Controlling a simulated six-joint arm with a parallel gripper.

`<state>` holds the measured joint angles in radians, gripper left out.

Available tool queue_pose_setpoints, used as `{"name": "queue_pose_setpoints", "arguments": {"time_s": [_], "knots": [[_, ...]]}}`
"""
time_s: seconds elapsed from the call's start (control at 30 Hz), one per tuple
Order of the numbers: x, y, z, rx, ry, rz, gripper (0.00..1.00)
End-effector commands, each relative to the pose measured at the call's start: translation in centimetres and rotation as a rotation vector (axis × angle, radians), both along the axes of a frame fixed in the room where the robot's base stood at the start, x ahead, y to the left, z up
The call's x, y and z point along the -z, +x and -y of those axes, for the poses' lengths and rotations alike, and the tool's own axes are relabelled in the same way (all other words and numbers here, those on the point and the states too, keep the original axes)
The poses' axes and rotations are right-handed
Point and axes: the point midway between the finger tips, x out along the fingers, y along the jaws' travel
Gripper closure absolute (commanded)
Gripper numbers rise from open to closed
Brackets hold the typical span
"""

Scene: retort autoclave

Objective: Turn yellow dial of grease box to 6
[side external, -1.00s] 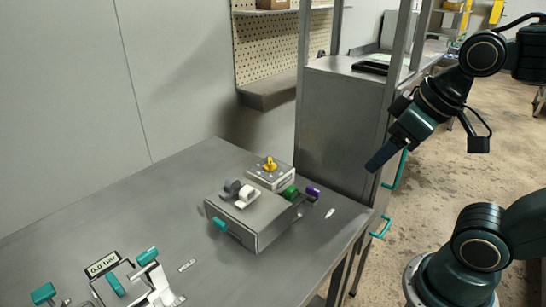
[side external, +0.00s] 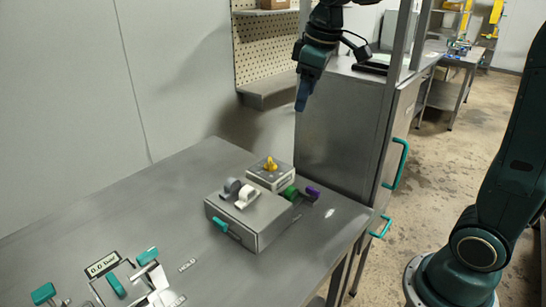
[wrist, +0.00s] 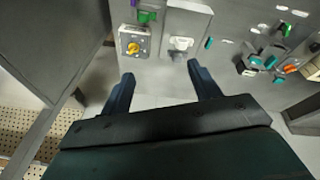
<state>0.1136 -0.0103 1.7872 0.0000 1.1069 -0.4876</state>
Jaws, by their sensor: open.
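The grease box is a small light grey box (side external: 281,180) on the steel table, behind a larger grey box. Its yellow dial (side external: 270,164) stands up from the top face. In the wrist view the yellow dial (wrist: 134,47) shows on the box (wrist: 123,34), with marks around it too small to read. My gripper (side external: 301,104) hangs in the air above and behind the grease box, pointing down. In the wrist view its two fingers (wrist: 165,85) are spread apart with nothing between them, and the dial lies beyond the left finger.
The larger grey box (side external: 258,226) carries grey and white knobs (side external: 240,192) and a teal handle. Green (side external: 290,193) and purple (side external: 312,192) knobs sit beside it. A steel cabinet (side external: 340,130) stands at right behind the table. The table's left middle (side external: 120,215) is clear.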

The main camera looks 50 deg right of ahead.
Motion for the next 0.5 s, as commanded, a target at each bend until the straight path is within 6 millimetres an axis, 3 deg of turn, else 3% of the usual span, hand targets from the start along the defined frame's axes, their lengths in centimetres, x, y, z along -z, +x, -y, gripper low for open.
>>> {"name": "queue_pose_setpoints", "arguments": {"time_s": [0.1, 0.5], "knots": [[0.8, 2.9, 1.0, -0.042, -0.010, -0.034, 0.38], [5.1, 11.2, 4.5, -0.194, -0.031, -0.134, 0.38]]}}
